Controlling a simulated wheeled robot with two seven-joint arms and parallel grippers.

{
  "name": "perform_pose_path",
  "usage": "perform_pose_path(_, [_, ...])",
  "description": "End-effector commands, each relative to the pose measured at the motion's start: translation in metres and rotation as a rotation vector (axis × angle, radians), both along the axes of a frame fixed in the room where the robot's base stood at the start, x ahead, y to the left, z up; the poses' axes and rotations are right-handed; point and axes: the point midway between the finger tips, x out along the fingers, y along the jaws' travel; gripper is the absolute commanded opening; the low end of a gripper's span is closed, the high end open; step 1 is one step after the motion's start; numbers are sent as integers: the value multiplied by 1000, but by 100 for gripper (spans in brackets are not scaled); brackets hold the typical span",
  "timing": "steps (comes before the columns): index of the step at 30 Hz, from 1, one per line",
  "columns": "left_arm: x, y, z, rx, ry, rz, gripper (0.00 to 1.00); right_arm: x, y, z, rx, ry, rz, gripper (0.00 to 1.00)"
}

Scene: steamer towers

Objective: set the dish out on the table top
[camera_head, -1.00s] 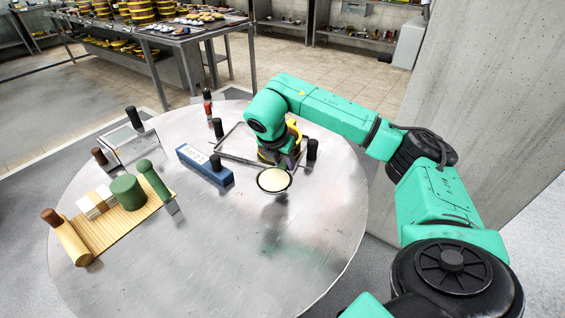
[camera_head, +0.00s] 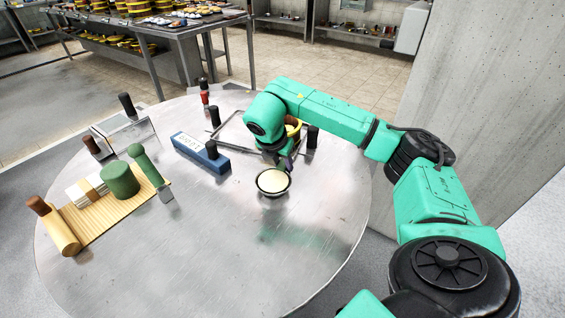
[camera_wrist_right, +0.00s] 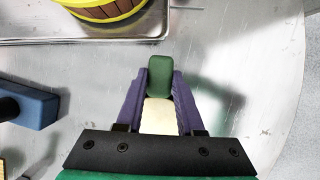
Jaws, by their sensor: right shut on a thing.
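The dish (camera_head: 273,181), a small dark-rimmed bowl with a cream-coloured inside, is at the near side of my right gripper (camera_head: 284,163) over the middle right of the round metal table top (camera_head: 215,250). The right gripper is shut on it from above; whether its base touches the table I cannot tell. In the right wrist view the purple fingers (camera_wrist_right: 160,82) close around a green part and a cream surface (camera_wrist_right: 158,116); the rest is hidden by the gripper. My left gripper is not in view.
Behind the gripper a yellow steamer basket (camera_head: 297,127) stands on a metal tray (camera_head: 226,123), partly hidden. A blue box (camera_head: 195,150) lies left of the dish. A bamboo mat (camera_head: 92,223) with a green cylinder (camera_head: 119,179) is further left. The front of the table is clear.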

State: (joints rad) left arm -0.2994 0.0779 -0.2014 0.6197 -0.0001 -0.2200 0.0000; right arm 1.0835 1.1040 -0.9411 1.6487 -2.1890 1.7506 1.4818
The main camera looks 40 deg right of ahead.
Motion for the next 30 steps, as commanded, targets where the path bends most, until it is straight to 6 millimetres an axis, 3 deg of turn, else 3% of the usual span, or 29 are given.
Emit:
perform_pose_path(13, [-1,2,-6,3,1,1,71,0,0,-7,0,-1,0,0])
perform_pose_path(14, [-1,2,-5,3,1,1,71,0,0,-7,0,-1,0,48])
perform_pose_path(15, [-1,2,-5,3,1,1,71,0,0,-6,0,-1,0,63])
perform_pose_path(16, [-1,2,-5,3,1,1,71,0,0,-6,0,-1,0,72])
perform_pose_path(30, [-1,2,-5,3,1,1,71,0,1,-6,0,-1,0,72])
